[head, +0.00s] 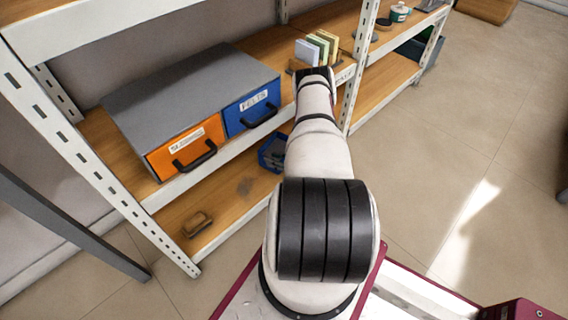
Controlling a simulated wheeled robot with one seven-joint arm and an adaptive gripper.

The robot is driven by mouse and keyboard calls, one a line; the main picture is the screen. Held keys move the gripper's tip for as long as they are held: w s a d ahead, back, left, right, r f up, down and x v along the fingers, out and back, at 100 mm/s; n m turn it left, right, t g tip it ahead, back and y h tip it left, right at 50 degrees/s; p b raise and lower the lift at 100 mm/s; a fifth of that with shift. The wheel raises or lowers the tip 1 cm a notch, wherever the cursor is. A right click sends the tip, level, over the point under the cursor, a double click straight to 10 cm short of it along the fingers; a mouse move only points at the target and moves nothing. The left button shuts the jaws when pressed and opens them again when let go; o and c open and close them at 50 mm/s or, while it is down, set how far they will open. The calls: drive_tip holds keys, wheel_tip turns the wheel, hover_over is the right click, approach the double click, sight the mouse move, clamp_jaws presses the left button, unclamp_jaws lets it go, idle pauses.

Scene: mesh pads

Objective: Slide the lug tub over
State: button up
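A small blue open-topped tub (263,158) sits on the lower shelf, left of my arm. Its right side is hidden behind my arm, and dark contents show inside it. I see no readable label on it, so I cannot tell for sure that it is the lug tub. My white and black arm reaches forward from the base to the upper shelf, near several upright pads. My gripper is hidden beyond the arm's far end, so its fingers do not show.
An orange drawer (187,146) and a blue drawer marked FELTS (251,107) sit in a grey cabinet (185,88) on the upper shelf. Upright pads (318,47) stand near the arm's end. A brown brush-like object (197,223) lies on the lower shelf.

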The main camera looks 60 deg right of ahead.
drive_tip(key=shift+b+x, duration=0.3)
drive_tip(key=shift+x, duration=0.9)
clamp_jaws()
